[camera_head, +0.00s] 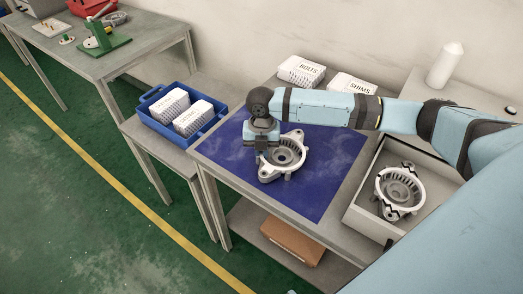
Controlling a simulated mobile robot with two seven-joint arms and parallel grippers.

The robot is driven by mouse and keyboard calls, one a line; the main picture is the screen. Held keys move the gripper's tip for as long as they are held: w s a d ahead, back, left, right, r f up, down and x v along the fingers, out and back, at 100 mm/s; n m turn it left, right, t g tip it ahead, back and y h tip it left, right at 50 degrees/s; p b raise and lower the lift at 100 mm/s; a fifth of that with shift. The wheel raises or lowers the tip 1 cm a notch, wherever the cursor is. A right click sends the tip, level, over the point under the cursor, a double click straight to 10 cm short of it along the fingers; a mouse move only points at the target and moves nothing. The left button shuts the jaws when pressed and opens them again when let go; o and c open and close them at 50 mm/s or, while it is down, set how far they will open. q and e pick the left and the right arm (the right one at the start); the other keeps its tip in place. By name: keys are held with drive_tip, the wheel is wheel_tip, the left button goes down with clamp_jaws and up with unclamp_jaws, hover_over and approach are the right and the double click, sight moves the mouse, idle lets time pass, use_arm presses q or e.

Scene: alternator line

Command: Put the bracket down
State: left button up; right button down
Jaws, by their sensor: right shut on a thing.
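The bracket (287,153) is a grey metal ring-shaped housing with lugs. It is at the blue mat (336,164) on the table; I cannot tell whether it touches the mat. My right gripper (263,150) comes in from the right over the mat and is shut on the bracket's left edge. The fingertips are partly hidden by the gripper body. My left gripper is not in view.
A grey tray (354,219) at the right holds a similar metal housing (399,188). White boxes marked BOLTS (301,71) and SHIMS (353,83) stand at the back. A blue crate (199,135) with two white boxes is at the left. The mat's right part is clear.

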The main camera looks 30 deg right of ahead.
drive_tip(key=c, duration=1.6)
unclamp_jaws()
drive_tip(key=shift+f, duration=0.15)
drive_tip(key=o, duration=0.4)
drive_tip(key=r, duration=0.8)
drive_tip(key=w+r, duration=0.1)
drive_tip(key=r, duration=0.3)
drive_tip(key=shift+w+d+r, duration=0.1)
drive_tip(key=shift+d+r, duration=0.05)
drive_tip(key=shift+d, duration=0.2)
